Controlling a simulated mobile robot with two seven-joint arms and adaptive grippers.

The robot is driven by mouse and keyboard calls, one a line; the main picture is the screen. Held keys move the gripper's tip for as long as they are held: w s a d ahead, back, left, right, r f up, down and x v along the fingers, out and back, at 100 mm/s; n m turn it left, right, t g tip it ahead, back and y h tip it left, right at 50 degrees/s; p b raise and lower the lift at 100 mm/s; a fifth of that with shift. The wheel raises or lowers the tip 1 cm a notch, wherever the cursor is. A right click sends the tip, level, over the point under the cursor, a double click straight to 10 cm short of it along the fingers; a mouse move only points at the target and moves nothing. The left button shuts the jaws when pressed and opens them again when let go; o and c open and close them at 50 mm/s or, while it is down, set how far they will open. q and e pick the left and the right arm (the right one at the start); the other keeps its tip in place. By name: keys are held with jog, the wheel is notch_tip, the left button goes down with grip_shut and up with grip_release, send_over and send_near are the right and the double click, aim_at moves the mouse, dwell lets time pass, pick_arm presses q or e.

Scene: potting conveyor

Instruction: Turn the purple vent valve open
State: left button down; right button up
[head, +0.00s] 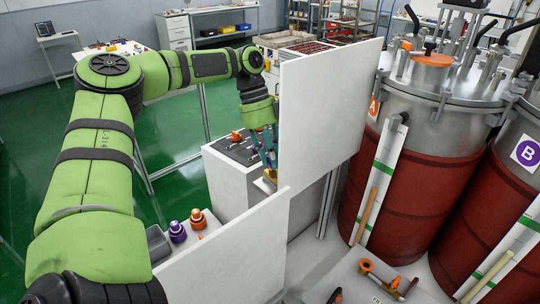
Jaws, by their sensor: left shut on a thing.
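My left gripper (269,158) hangs pointing down at the left edge of the tall white panel (325,105), above a white stand. Its fingers are closed on a small brass-coloured thing (270,174), partly hidden by fingers and panel. I cannot tell what it is. No purple vent valve can be made out for certain. A purple-capped fitting (177,232) stands at the lower left beside an orange one (198,219), both apart from the gripper. My right gripper is not in view.
Tank A (432,120) and tank B (519,190), with a purple label, stand at the right. A low white panel (235,255) is in front. A dark tray (238,150) with an orange knob (237,136) lies on the white stand. An orange-handled valve (367,265) is at the lower right.

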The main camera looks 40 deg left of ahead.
pick_arm(q)
jog(key=shift+w+d+r, duration=0.1)
jog(key=shift+w+r, duration=0.15)
jog(key=shift+r, duration=0.05)
jog(key=c, duration=1.2)
grip_release()
jog(key=shift+o, duration=0.4)
jog(key=shift+f, duration=0.15)
jog(key=v, duration=1.2)
jog(key=shift+s+d, duration=0.1)
jog(key=shift+d, duration=0.05)
